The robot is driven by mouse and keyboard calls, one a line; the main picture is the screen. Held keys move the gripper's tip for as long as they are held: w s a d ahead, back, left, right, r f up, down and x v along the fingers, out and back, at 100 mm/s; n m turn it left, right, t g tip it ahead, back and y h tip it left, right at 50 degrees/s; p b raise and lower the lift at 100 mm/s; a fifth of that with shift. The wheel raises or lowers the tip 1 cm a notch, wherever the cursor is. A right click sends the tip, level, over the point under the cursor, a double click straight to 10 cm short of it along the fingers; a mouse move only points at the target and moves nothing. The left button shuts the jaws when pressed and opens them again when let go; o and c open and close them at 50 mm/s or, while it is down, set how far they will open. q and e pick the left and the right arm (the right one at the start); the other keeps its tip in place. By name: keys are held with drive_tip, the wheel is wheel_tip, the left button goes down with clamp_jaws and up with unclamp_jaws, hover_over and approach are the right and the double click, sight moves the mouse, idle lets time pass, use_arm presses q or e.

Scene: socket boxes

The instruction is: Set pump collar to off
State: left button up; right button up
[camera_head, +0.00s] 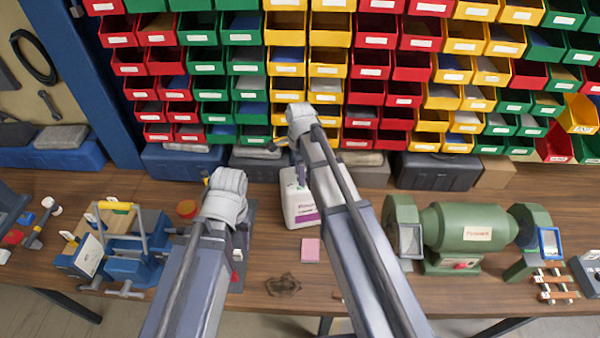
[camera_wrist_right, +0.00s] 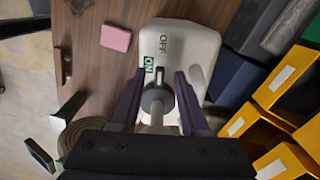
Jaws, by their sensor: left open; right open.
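A white bottle with a purple label (camera_head: 300,207) stands on the bench under my right arm in the head view. In the right wrist view, the bottle's top (camera_wrist_right: 180,45) carries the words OFF and ON, with ON on a green patch. The round grey pump collar (camera_wrist_right: 156,98) and its pale stem sit beside the ON mark. My right gripper (camera_wrist_right: 157,90) is open, with one finger on each side of the collar; contact cannot be told. In the head view my right arm hides the pump top. My left gripper (camera_head: 238,228) is away to the left, its fingers mostly hidden.
A green bench grinder (camera_head: 470,230) stands at the right. A blue vise-like tool (camera_head: 130,240) stands at the left. A pink pad (camera_head: 310,250) lies in front of the bottle. Dark cases (camera_head: 437,172) and rows of coloured bins (camera_head: 375,55) line the back.

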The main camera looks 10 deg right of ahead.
drive_tip(key=shift+r+p, duration=3.75)
drive_tip(key=shift+r, duration=0.15)
drive_tip(key=shift+s+a+f, duration=0.1)
drive_tip(key=shift+s+f, duration=0.05)
drive_tip(key=shift+f, duration=0.1)
drive_tip(key=s+a+f+n+b, duration=0.4)
drive_tip(key=s+f+n+b, duration=0.4)
drive_tip(key=n, duration=0.3)
drive_tip(key=s+a+f+n+h+b, duration=0.1)
drive_tip(key=s+a+f+n+b, duration=0.4)
drive_tip(key=s+f+n+b, duration=0.4)
drive_tip(key=shift+s+n+b, duration=0.35)
drive_tip(key=shift+s+n, duration=0.6)
drive_tip(key=shift+n, duration=0.15)
